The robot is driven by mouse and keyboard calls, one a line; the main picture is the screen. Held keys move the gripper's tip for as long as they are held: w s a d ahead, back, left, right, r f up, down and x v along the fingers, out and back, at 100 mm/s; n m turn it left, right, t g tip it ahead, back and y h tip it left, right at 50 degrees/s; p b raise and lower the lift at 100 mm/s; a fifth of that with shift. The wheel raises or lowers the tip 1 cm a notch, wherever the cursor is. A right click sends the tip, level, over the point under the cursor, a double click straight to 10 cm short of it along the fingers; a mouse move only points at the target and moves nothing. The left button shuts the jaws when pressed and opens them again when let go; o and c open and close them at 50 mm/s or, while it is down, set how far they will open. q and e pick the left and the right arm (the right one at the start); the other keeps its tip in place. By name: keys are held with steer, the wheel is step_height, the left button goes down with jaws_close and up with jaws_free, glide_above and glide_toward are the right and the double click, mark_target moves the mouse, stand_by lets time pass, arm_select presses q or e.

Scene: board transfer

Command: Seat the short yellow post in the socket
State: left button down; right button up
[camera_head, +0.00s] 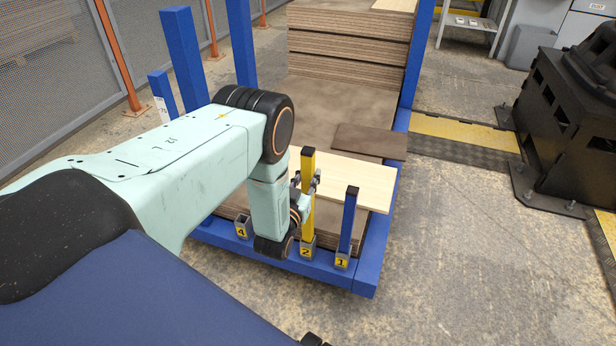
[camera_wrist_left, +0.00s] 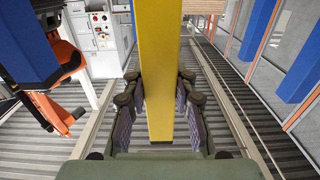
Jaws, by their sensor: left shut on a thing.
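The short yellow post (camera_head: 308,218) with a dark cap stands upright at the blue frame's front rail. Its lower end meets the socket marked 2 (camera_head: 306,251); I cannot tell how deep it sits. My left gripper (camera_head: 308,182) is shut on the post in its upper part. In the left wrist view the post (camera_wrist_left: 157,40) runs down between the padded fingers of the left gripper (camera_wrist_left: 159,88). My arm hides part of the rail left of the post. My right gripper is not in view.
A short blue post (camera_head: 348,222) stands in the socket marked 1 (camera_head: 342,261), close on the right. An empty-looking socket marked 4 (camera_head: 242,228) is to the left. A pale board (camera_head: 360,184) and a brown board (camera_head: 368,141) lie behind the posts. Tall blue posts (camera_head: 184,60) rise at the left.

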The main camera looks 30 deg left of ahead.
arm_select(q)
step_height(320, 180, down, 7)
steer(key=b, duration=0.5)
steer(key=shift+b, duration=0.4)
stand_by(2.0)
steer(key=shift+f, duration=1.2)
steer(key=c, duration=1)
jaws_free()
steer(key=v, duration=1.2)
steer(key=shift+f, duration=0.15)
